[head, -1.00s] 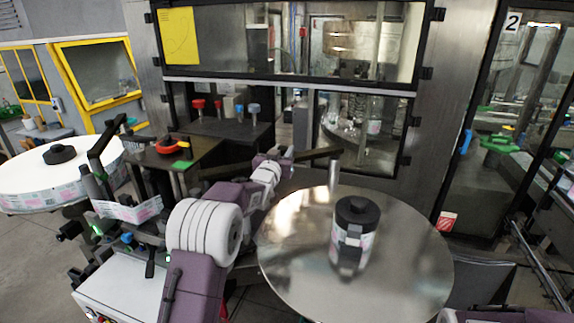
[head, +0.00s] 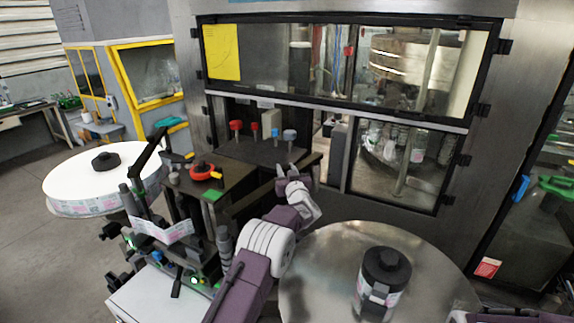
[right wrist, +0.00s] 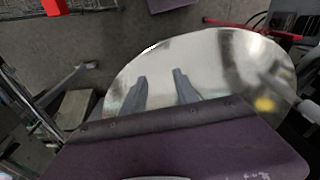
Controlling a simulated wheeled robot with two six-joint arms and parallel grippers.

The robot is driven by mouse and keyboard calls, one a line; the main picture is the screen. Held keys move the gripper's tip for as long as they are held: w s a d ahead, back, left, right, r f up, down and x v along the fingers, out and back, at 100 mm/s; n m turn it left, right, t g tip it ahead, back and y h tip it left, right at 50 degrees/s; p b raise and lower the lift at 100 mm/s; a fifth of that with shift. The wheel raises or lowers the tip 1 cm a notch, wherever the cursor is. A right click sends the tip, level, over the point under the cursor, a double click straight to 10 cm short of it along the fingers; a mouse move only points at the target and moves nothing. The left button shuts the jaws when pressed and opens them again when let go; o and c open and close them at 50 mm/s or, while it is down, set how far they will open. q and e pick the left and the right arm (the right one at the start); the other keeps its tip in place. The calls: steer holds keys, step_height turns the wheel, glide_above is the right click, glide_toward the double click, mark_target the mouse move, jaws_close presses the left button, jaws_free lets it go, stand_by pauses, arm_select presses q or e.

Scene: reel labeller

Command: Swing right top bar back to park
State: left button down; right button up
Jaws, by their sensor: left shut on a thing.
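The right top bar (head: 312,161) is a dark bar at the back of the labeller, left of the metal reel plate. My left gripper (head: 284,172) reaches it from the front and is shut on it; the fingertips are small and partly hidden. The left top bar (head: 147,156) is a dark arm slanting up near the white label reel. My right gripper (right wrist: 160,76) shows in the right wrist view as two grey fingers, apart and empty, over the shiny reel plate (right wrist: 225,65).
The round reel plate (head: 325,245) carries a black-capped core (head: 386,268). The white label reel (head: 75,172) stands at the left. The glazed machine cabinet (head: 335,70) closes off the back. Red and blue knobs (head: 255,130) stand behind the bar.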

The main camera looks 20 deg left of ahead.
arm_select(q)
steer(key=shift+a+r, duration=0.15)
steer(key=shift+r, duration=0.1)
arm_select(e)
steer(key=shift+r, duration=0.25)
arm_select(q)
steer(key=c, duration=1.2)
jaws_free()
steer(key=shift+o, duration=0.8)
steer(key=shift+a+f, duration=0.1)
steer(key=shift+s+d+f+b, duration=0.15)
steer(key=shift+s+d+b, duration=0.15)
steer(key=shift+s+d, duration=0.1)
arm_select(e)
step_height(320, 180, down, 7)
steer(key=b, duration=0.6)
steer(key=shift+f, duration=0.15)
arm_select(q)
steer(key=b+v, duration=0.1)
steer(key=v, duration=0.7)
steer(key=shift+b, duration=0.4)
arm_select(e)
steer(key=shift+w+f, duration=0.1)
steer(key=shift+f, duration=0.55)
